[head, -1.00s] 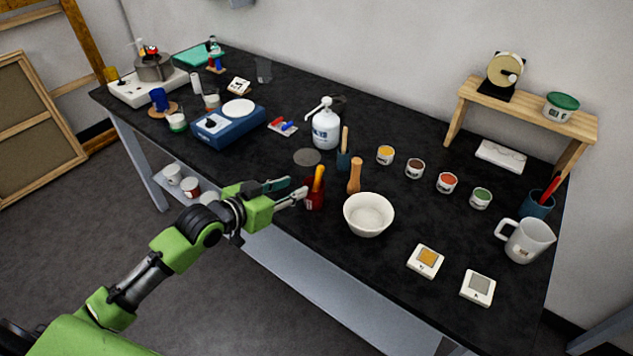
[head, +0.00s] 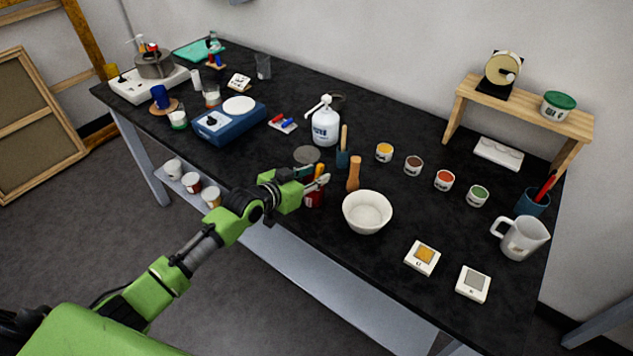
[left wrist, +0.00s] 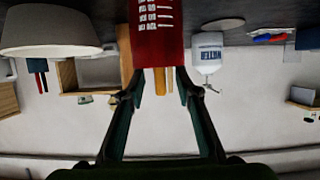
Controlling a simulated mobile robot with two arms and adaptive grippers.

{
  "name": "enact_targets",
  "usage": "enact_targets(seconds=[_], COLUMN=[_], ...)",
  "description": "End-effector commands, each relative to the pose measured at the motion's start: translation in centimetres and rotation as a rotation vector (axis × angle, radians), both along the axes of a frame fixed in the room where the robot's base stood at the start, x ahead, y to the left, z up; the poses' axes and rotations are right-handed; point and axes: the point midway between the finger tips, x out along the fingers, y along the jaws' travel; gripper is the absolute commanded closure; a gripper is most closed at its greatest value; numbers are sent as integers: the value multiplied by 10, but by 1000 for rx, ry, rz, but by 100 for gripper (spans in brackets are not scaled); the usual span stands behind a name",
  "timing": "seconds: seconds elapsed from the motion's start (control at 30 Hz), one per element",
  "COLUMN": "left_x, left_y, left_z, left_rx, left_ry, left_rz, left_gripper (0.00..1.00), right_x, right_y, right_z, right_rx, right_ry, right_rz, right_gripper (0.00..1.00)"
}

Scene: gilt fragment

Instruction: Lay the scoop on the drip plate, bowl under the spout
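A red holder (head: 314,197) stands at the table's front edge with yellow-orange handles (head: 320,171) rising from it. The left wrist view shows the holder (left wrist: 158,35) and the handles (left wrist: 159,80) between my fingers. My left gripper (head: 316,177) is open around the handles, with a gap on both sides. I cannot tell whether one handle is the scoop's; no scoop bowl shows. A dark grey round plate (head: 306,155), likely the drip plate, lies bare by the white water bottle (head: 325,127), whose spout (head: 316,104) points left above it. My right gripper is not in view.
Several paint pots stand farther right.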

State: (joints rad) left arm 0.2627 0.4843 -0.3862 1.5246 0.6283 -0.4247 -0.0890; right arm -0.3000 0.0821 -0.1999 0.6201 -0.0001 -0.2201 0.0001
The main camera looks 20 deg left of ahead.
Motion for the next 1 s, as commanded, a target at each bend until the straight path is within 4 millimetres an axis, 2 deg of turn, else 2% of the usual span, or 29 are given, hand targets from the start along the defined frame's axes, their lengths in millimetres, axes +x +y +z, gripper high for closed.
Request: enact_targets(seconds=[0.2, 0.3, 0.33, 0.73, 0.87, 1.0], left_x=[0, 0, 0, 0, 0, 0], left_y=[0, 0, 0, 0, 0, 0], left_z=[-1, -1, -1, 4, 21, 51], left_rx=[0, 0, 0, -1, 0, 2], left_ry=[1, 1, 1, -1, -3, -6], left_rz=[0, 0, 0, -1, -2, -2], left_gripper=[69, 95, 100, 100, 100, 100], right_x=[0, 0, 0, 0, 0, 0], right_y=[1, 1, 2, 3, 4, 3], right_z=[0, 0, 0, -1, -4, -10], right_rx=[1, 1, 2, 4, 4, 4], right_ry=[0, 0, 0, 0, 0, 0], right_rz=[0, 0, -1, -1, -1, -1], right_gripper=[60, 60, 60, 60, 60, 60])
